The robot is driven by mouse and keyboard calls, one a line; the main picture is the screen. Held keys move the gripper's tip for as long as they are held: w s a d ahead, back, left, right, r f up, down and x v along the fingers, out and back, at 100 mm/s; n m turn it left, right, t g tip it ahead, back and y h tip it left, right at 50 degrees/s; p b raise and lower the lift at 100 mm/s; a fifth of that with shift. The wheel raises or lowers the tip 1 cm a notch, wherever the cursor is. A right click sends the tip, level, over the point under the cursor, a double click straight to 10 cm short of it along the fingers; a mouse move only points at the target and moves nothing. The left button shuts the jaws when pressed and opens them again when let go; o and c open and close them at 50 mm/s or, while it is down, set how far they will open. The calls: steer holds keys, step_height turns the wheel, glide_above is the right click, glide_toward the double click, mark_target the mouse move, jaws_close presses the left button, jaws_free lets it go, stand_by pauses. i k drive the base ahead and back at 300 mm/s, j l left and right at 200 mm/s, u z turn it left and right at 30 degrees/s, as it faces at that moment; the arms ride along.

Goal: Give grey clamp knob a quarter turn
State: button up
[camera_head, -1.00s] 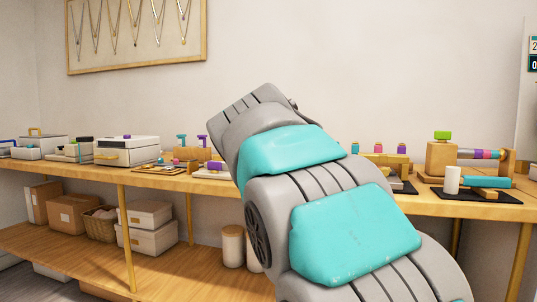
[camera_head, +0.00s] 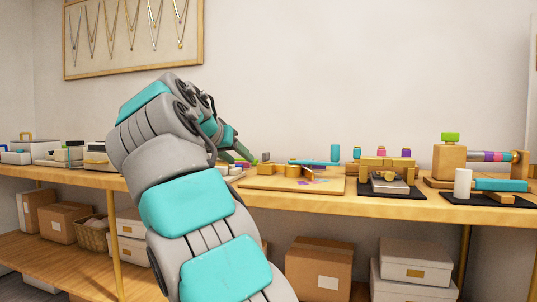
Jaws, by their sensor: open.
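A small grey piece (camera_head: 265,156), which may be the grey clamp knob, stands at the back left of a wooden board (camera_head: 330,187) on the bench. It is too small to tell its exact shape. My gripper (camera_head: 243,153) is at the end of my arm, just left of that grey piece in the picture and apart from it. Its jaws are open, and I see nothing between them. My own arm hides part of the gripper and the bench behind it.
The board also bears wooden pieces and a teal-handled tool (camera_head: 335,153). To the right stand a brass-coloured fixture (camera_head: 384,165) with coloured knobs, and a wooden stand (camera_head: 449,161) with a green knob. Cardboard (camera_head: 319,270) and white boxes (camera_head: 415,262) fill the lower shelf.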

mark_target(266, 156)
steer(key=i+l, duration=0.2)
steer(key=i, duration=0.2)
steer(key=i+l, duration=0.2)
steer(key=i, duration=0.15)
